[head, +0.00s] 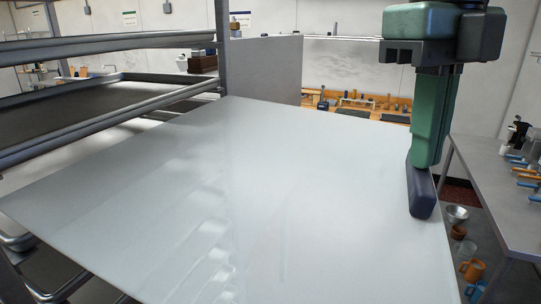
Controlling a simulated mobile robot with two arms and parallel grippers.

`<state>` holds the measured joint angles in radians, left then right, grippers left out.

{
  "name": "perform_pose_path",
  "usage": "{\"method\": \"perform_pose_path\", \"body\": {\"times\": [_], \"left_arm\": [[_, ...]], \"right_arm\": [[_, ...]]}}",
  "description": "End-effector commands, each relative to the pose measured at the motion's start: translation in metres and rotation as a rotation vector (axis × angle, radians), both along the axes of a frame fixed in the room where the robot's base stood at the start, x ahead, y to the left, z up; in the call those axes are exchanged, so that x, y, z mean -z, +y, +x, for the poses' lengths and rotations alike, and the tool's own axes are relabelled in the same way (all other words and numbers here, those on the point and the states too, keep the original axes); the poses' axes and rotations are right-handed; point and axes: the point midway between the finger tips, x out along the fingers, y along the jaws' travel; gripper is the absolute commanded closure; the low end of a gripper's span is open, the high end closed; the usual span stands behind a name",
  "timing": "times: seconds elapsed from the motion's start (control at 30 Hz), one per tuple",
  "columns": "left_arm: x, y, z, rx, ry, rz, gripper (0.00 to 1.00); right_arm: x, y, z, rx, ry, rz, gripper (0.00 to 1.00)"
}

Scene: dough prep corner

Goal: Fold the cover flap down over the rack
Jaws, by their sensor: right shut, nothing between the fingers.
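The cover flap (300,190) is a large pale, glossy sheet that fills the middle of the head view. It extends out from the metal rack (110,42) on the left, and faint reflections show on its surface. My right gripper (422,205) comes down from the top right, in front of the flap's right edge. It is shut with nothing in it. I cannot tell whether it touches the flap. My left gripper is not in view.
A dark tray (90,105) sits in the rack at left. A grey table (490,190) with cups and tools stands at right. Mugs (471,269) and a funnel-like vessel (457,215) show below it. A wooden bench (365,103) stands behind the flap.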

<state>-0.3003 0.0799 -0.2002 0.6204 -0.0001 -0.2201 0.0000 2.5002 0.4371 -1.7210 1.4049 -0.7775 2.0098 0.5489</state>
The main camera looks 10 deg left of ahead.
Motion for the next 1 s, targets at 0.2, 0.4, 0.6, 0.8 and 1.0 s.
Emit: {"method": "perform_pose_path", "body": {"times": [0.2, 0.4, 0.6, 0.8, 1.0], "left_arm": [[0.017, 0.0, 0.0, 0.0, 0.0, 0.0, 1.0], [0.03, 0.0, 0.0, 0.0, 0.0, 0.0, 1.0], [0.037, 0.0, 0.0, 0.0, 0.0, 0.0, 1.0], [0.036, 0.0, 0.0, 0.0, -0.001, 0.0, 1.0], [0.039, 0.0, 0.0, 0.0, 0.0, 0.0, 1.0]], "right_arm": [[0.021, -0.002, -0.001, 0.0, -0.001, 0.0, 1.0], [0.037, -0.003, -0.001, 0.0, 0.001, 0.0, 1.0], [0.047, -0.005, -0.001, 0.0, 0.0, 0.001, 1.0], [0.045, -0.005, -0.001, 0.0, -0.001, 0.0, 1.0], [0.05, -0.004, -0.001, 0.0, 0.0, 0.0, 1.0]]}}
